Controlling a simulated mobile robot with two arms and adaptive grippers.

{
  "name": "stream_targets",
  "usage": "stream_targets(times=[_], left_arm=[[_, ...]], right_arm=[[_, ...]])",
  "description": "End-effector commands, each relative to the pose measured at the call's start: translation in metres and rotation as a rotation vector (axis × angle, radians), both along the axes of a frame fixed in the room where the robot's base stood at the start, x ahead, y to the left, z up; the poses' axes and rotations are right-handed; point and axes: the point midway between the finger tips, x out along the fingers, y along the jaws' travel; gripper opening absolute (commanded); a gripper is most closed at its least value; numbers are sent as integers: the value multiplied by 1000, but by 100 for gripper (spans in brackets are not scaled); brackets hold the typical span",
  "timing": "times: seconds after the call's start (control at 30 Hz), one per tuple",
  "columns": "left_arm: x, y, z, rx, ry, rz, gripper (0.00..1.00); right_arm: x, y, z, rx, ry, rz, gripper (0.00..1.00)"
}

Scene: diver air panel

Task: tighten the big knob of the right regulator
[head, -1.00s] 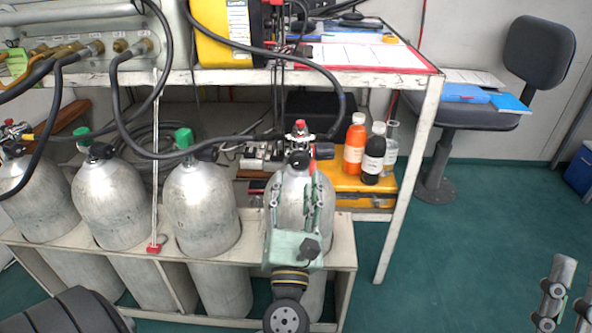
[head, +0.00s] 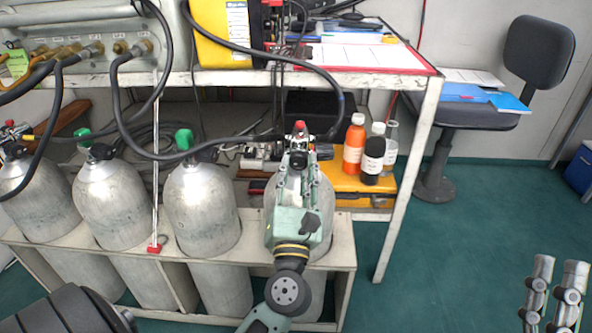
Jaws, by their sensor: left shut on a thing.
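The right regulator (head: 299,140) sits on top of the rightmost grey cylinder, with a red cap on top and a black round part on its right side. My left gripper (head: 299,163) reaches up from below, in front of this cylinder, with its fingertips at the regulator's front. It is shut on the big knob, which is mostly hidden between the fingertips. Parallel grey metal parts at the bottom right edge look like the fingers of my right gripper (head: 554,290); they are cut off and their jaw state is unclear.
Several grey cylinders (head: 201,205) stand in a white rack (head: 343,256). A black hose (head: 232,147) loops close behind the regulator. An orange bottle (head: 355,145) and a black bottle (head: 373,157) stand on a yellow case (head: 347,187) to the right.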

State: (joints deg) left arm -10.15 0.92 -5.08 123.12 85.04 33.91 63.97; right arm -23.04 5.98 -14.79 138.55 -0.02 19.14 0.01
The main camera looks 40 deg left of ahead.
Motion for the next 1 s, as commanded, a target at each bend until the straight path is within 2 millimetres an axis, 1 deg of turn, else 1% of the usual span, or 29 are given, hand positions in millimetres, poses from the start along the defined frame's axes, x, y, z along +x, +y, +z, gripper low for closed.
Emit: stream_targets(times=[0.03, 0.1, 0.23, 0.37, 0.5, 0.6, 0.7, 0.8, 1.0], left_arm=[[-1, 1, 1, 1, -2, 4, 7], [-1, 1, 1, 1, -2, 4, 1], [-1, 2, 2, 6, 2, 5, 1], [-1, 2, 4, 33, 20, 6, 1], [-1, 2, 4, 72, 44, 5, 1], [-1, 3, 5, 95, 57, 6, 1], [-2, 3, 4, 107, 65, 7, 1], [-2, 3, 4, 112, 68, 6, 1], [-2, 3, 4, 112, 66, 7, 1]], right_arm=[[0, 0, 0, 0, 0, 0, 52], [0, 0, 0, 0, 0, 0, 52], [2, 0, 0, -3, 10, 0, 52], [18, 3, -18, -38, 132, -6, 52], [34, 3, -44, -80, 283, -14, 52], [42, 3, -60, -105, 369, -19, 52], [45, 3, -71, -120, 422, -23, 52], [47, 2, -76, -125, 443, -23, 52], [47, 2, -77, -126, 443, -24, 52]])
